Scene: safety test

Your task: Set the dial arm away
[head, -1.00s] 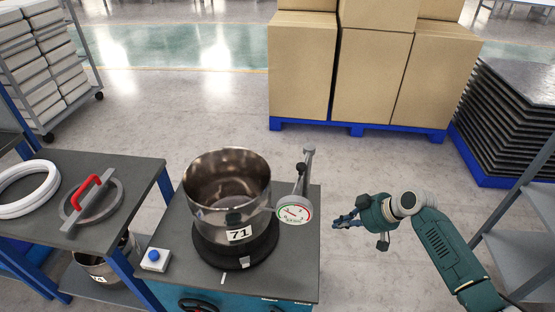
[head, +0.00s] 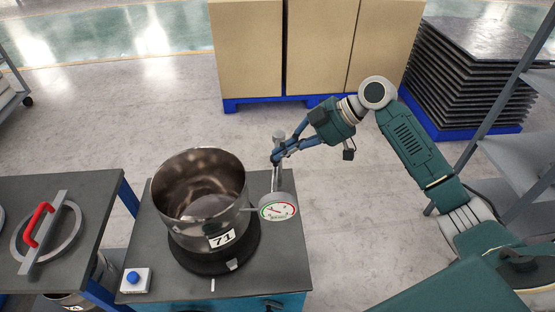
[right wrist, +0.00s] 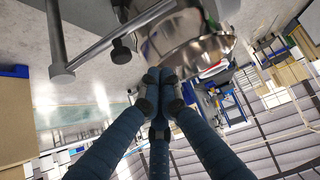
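The dial arm is a grey metal post and bar (head: 279,137) with a round white dial (head: 277,207) at its near end. The dial is beside the right wall of the steel pot (head: 199,187), numbered 71, on a black round base. My right gripper (head: 277,157) is at the post's upper part and covers some of it. In the right wrist view, its fingertips (right wrist: 158,78) are together with nothing visible between them. There the grey bar (right wrist: 100,48) with its black knob runs just beyond the tips, and contact cannot be told. My left gripper is not in view.
A blue button box (head: 135,280) is at the table's front left. A lid with a red handle (head: 38,225) lies on the left table. Boxes on a blue pallet (head: 245,55) and stacked dark sheets (head: 470,75) stand behind. A grey shelf (head: 515,150) is at right.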

